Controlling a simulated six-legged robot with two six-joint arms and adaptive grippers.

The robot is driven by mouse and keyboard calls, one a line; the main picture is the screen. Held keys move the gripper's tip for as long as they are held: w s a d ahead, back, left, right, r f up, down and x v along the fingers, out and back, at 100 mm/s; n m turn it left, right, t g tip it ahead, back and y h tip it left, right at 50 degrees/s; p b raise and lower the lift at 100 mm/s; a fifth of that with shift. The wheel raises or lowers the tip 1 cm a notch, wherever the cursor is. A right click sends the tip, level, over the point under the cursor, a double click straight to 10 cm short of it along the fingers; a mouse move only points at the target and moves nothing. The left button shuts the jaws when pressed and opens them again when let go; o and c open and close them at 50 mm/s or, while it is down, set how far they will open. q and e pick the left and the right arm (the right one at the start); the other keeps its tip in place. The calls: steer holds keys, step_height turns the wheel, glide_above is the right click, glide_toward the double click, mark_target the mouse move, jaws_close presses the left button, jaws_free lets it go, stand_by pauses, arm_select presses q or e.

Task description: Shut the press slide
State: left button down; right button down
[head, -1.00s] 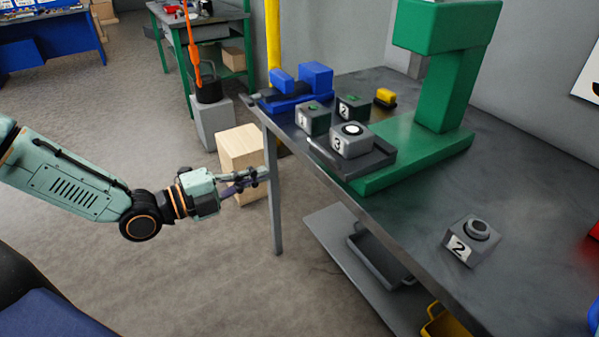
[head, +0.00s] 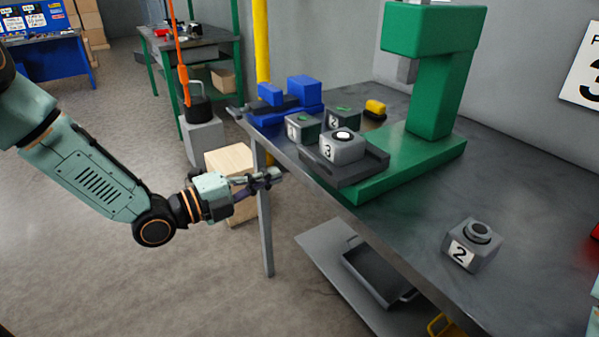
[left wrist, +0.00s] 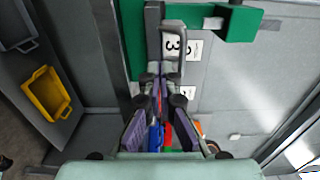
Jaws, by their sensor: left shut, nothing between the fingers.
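The green press (head: 432,90) stands on the grey bench. Its dark grey slide (head: 366,168) sticks out from the green base toward the left bench edge. A grey block marked 3 (head: 343,150) with a round top sits on the slide. My left gripper (head: 273,174) is shut and empty, left of the slide and apart from it, by the bench's end. In the left wrist view, the gripper's fingers (left wrist: 160,78) point toward the slide (left wrist: 153,25) and block 3 (left wrist: 172,50), partly covering them. My right gripper is not in view.
Two numbered blocks (head: 301,127) stand behind the slide, near a blue fixture (head: 304,92) and a yellow piece (head: 375,109). A block marked 2 (head: 473,245) sits at the bench's front right. A shelf with a grey tray (head: 376,273) is below.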

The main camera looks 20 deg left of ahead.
mark_target(313, 163)
arm_select(q)
steer(key=shift+b+x, duration=0.95)
steer(key=shift+x, duration=2.9)
steer(key=shift+s, duration=0.1)
